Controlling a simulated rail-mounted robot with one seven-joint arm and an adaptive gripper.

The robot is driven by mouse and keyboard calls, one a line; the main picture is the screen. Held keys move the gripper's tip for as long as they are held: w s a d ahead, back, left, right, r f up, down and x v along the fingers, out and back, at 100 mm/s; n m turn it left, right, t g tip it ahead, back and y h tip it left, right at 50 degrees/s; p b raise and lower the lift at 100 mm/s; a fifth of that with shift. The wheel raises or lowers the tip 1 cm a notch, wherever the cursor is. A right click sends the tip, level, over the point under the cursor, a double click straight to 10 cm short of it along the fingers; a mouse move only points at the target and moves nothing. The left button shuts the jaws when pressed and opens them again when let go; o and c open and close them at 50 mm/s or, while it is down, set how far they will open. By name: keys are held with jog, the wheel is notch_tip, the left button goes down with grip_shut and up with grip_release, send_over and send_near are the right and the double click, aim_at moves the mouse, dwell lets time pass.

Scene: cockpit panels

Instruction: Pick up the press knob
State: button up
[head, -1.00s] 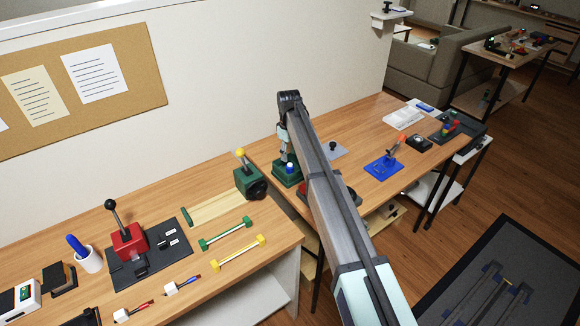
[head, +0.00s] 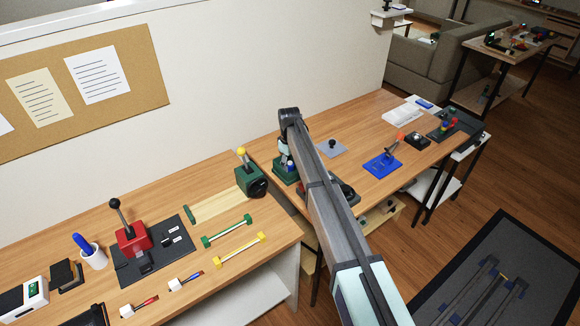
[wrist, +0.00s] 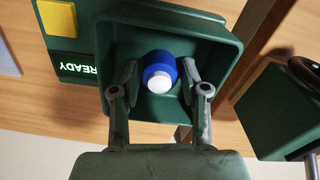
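The press knob (wrist: 159,73) is a blue round knob with a white tip, seen in the wrist view inside a green square tray-like box (wrist: 215,42). In the head view the green box (head: 284,173) stands on the wooden desk under the end of my arm, and the knob is mostly covered there. My gripper (wrist: 160,72) reaches over the box in the wrist view. Its two fingers are apart, one on each side of the knob, with narrow gaps showing. Whether a fingertip touches the knob is hard to tell.
A yellow square button (wrist: 57,18) and a "READY" label (wrist: 77,71) sit beside the box. Another green box (wrist: 275,110) is close at the right of the wrist view. A blue base with a lever (head: 382,164) stands farther right on the desk.

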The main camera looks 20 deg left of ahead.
grip_shut()
